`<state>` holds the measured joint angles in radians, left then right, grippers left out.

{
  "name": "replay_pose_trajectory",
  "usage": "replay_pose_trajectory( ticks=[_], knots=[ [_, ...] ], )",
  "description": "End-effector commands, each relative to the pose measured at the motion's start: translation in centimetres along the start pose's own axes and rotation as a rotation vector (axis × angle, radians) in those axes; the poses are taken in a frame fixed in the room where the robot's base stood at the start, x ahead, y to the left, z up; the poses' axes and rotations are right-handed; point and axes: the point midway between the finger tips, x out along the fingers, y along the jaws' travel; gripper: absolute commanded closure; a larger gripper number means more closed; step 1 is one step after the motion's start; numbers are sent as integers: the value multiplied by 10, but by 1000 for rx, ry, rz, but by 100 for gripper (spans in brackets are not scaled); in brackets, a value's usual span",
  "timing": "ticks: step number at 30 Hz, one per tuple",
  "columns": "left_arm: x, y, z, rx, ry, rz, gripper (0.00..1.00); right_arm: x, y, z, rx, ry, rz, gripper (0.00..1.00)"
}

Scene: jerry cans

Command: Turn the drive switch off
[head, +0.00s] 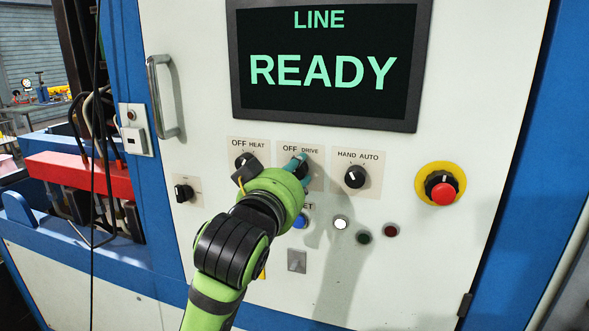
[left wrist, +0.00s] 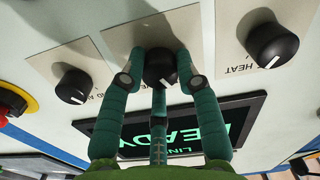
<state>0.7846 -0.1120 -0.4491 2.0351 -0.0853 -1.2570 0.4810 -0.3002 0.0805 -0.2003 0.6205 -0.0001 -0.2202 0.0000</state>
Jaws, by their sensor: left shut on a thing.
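The drive switch (left wrist: 160,68) is a black rotary knob on a beige plate marked OFF and DRIVE, in the middle of the machine's white panel. My left gripper (head: 297,166) is shut on this knob. In the left wrist view, which looks at the panel upside down, its teal fingers (left wrist: 160,60) lie on both sides of the knob, with a third finger below. A short white pointer mark shows at the knob's lower edge there. In the head view the fingers and hand hide most of the knob. My right gripper is not in view.
The heat knob (head: 246,161) is close on the left and the hand/auto knob (head: 355,177) on the right. A red emergency button (head: 443,193) sits farther right. Lamps and buttons lie below. The screen (head: 325,70) above reads LINE READY. A handle (head: 163,97) stands out at left.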

Motion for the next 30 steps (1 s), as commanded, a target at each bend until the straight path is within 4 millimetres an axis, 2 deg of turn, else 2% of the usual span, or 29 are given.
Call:
replay_pose_trajectory(
  ticks=[1, 9, 24, 25, 26, 27, 30],
  knots=[
    [-2, 0, -11, -28, 25, 1, 100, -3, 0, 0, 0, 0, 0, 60],
    [-2, 0, -11, -113, 28, 2, 100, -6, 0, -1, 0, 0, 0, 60],
    [-2, -1, -11, -130, 29, 2, 100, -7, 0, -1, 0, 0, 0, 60],
    [-2, -1, -11, -130, 29, 2, 63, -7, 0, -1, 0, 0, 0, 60],
    [-2, -1, -10, -130, 28, 2, 51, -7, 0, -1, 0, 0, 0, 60],
    [-2, -1, -10, -130, 27, 2, 44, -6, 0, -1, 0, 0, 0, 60],
    [-1, 0, -8, -129, 22, 2, 44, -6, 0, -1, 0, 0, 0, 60]
  ],
)
